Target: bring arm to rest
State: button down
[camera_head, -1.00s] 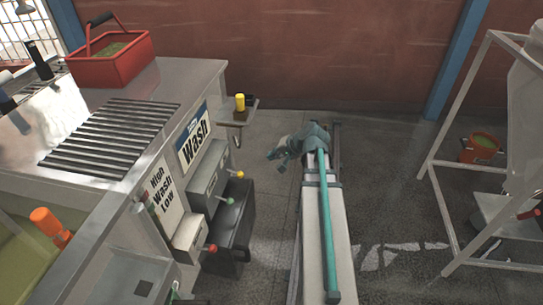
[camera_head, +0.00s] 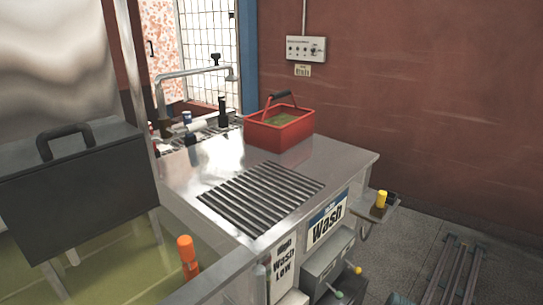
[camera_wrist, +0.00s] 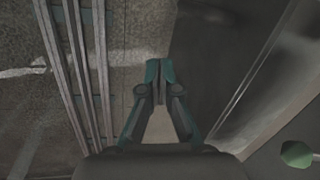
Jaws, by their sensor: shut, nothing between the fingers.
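My gripper (camera_wrist: 158,68) shows in the wrist view with its two fingers together and nothing between them. It hangs over the dark floor (camera_wrist: 140,25), apart from anything else. In the head view the gripper is out of sight; only a small piece of my arm shows at the bottom edge, right of the wash counter.
A steel wash counter (camera_head: 225,160) with a slotted grate (camera_head: 262,198) fills the middle of the head view. A red basket (camera_head: 280,128) stands on it. A yellow-topped piece (camera_head: 381,199) sits on a side shelf. Floor rails (camera_head: 455,270) run at lower right, with bare floor around.

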jog(key=s+a+f+n+g+p, duration=0.1)
jog(key=s+a+f+n+g, duration=0.1)
jog(key=s+a, duration=0.3)
jog(key=s+a+f+n+g+h+p, duration=0.1)
jog(key=s+a+f, duration=0.4)
jog(key=s, duration=0.8)
jog(key=s+a+f+n+g+h+p, duration=0.1)
jog(key=s+a+f+n+g+p, duration=0.1)
jog(key=s, duration=0.7)
notch_tip(320, 180, down, 2)
jog(key=a+n+g, duration=0.1)
jog(key=a+g, duration=0.1)
jog(key=shift+s+a+g+p, duration=0.3)
jog(key=shift+a, duration=0.1)
